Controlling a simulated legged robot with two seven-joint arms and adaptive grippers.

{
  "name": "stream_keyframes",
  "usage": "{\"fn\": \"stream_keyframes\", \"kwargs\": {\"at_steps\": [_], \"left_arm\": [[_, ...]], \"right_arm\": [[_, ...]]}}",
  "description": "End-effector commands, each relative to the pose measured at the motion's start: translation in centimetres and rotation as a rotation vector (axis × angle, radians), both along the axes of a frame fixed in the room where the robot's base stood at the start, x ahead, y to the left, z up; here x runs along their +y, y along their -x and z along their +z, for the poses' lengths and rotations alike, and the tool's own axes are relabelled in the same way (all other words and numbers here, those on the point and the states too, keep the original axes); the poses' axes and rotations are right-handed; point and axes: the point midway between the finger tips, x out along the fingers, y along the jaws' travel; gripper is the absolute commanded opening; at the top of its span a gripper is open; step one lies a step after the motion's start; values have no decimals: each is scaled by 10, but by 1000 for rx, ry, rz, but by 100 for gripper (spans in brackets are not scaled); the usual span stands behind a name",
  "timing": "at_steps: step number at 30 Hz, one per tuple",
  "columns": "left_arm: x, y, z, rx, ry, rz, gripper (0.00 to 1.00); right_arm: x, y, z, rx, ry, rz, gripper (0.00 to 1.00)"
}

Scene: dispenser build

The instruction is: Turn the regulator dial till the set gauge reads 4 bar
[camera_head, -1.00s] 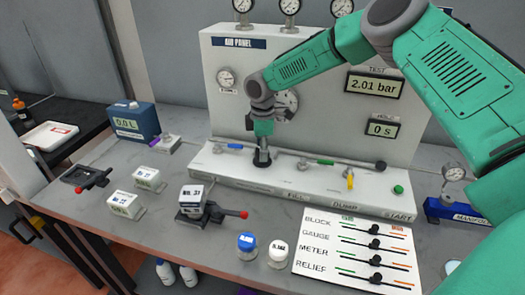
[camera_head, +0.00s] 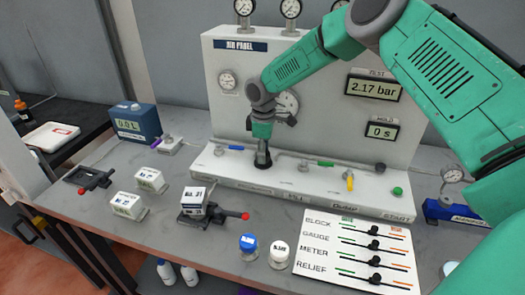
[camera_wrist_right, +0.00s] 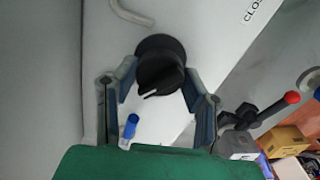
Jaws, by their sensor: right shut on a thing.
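The black regulator dial (camera_wrist_right: 160,68) sits on the pale base ledge of the air panel (camera_head: 236,80). In the right wrist view it lies between the two fingers of my right gripper (camera_wrist_right: 158,85), which is shut on it. In the head view my right gripper (camera_head: 262,150) reaches down onto the dial from above. The test display (camera_head: 374,88) reads 2.17 bar. A round gauge (camera_head: 287,104) on the panel is partly hidden behind my right arm, and its reading cannot be made out. My left gripper is not in view.
A hold display (camera_head: 381,131) reads 0 s. A board with sliders (camera_head: 345,248) and two small jars lie in front.

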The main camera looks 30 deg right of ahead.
Motion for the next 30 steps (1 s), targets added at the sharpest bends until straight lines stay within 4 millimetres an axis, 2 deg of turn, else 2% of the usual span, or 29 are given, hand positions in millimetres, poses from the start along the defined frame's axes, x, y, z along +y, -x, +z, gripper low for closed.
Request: {"fn": "stream_keyframes", "kwargs": {"at_steps": [18, 30], "left_arm": [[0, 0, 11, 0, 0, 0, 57], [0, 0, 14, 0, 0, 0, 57]], "right_arm": [[1, 3, -4, 6, 2, -577, 10], [1, 4, -5, 6, 1, -836, 10]]}}
